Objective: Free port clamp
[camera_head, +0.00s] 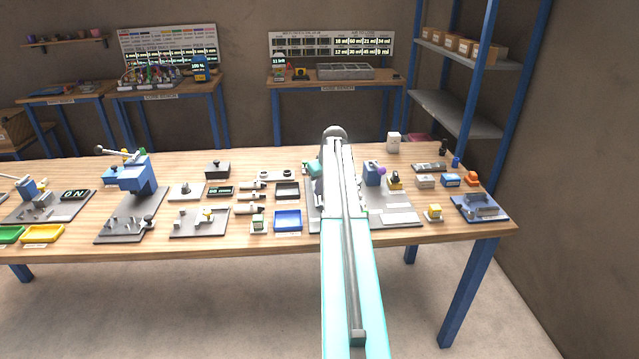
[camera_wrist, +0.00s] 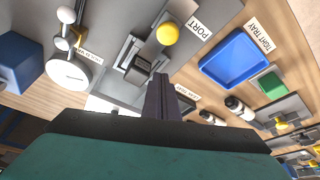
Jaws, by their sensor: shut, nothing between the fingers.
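In the wrist view, a yellow ball (camera_wrist: 167,33) sits beside a label reading PORT (camera_wrist: 199,31). A grey metal clamp-like fixture (camera_wrist: 137,66) with a raised block stands on the grey plate (camera_wrist: 125,15) just left of the ball. I cannot tell for sure which part is the port clamp's handle. My gripper (camera_wrist: 160,78) is shut and empty, its dark fingertips close to the fixture's block; I cannot tell if they touch. In the head view my arm hides most of this spot.
A blue tray (camera_wrist: 236,57) lies right of the PORT label; it also shows in the head view (camera_head: 288,228). White-knobbed posts (camera_wrist: 66,15) and a blue block (camera_wrist: 18,62) stand at the left. Small fixtures crowd the wooden table (camera_head: 268,240); its front edge is mostly bare.

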